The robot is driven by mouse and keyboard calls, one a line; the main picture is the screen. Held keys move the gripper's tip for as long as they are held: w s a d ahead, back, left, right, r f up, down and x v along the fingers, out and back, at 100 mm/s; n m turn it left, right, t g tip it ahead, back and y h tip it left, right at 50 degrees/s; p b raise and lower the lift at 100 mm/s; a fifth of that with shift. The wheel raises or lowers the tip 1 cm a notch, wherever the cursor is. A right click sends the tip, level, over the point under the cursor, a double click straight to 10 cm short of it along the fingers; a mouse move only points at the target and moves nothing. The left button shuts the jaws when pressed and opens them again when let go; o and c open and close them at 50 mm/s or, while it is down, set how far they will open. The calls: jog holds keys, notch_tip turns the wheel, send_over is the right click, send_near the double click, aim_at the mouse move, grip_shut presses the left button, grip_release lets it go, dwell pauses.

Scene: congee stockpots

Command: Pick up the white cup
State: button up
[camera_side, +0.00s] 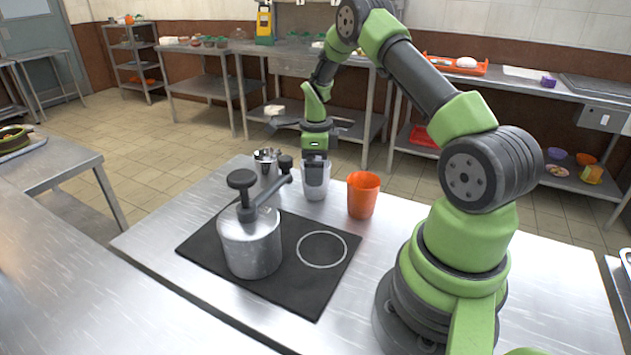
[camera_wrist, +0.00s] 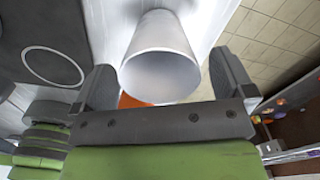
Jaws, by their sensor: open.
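The white cup (camera_side: 316,183) stands upright on the steel table, between the steel pot and the orange cup (camera_side: 363,195). In the wrist view the white cup (camera_wrist: 160,62) shows large, with its open rim facing the camera. My gripper (camera_side: 316,160) points down over the white cup, with its fingertips at the height of the rim. In the wrist view my gripper (camera_wrist: 165,85) is open, with one finger on each side of the cup and gaps between. The orange cup is mostly hidden there; a small orange part (camera_wrist: 130,101) shows behind the white cup.
A lidded steel pot (camera_side: 250,243) with a long dark handle stands on the black cooktop (camera_side: 315,285), its handle reaching toward my gripper. A steel container (camera_side: 267,162) stands behind at the left. Bare table lies right of the orange cup.

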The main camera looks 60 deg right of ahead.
notch_tip(320, 180, down, 3)
jog(key=shift+r, duration=0.2)
jog(key=c, duration=1)
jog(key=shift+o, duration=0.2)
jog(key=shift+r, duration=0.1)
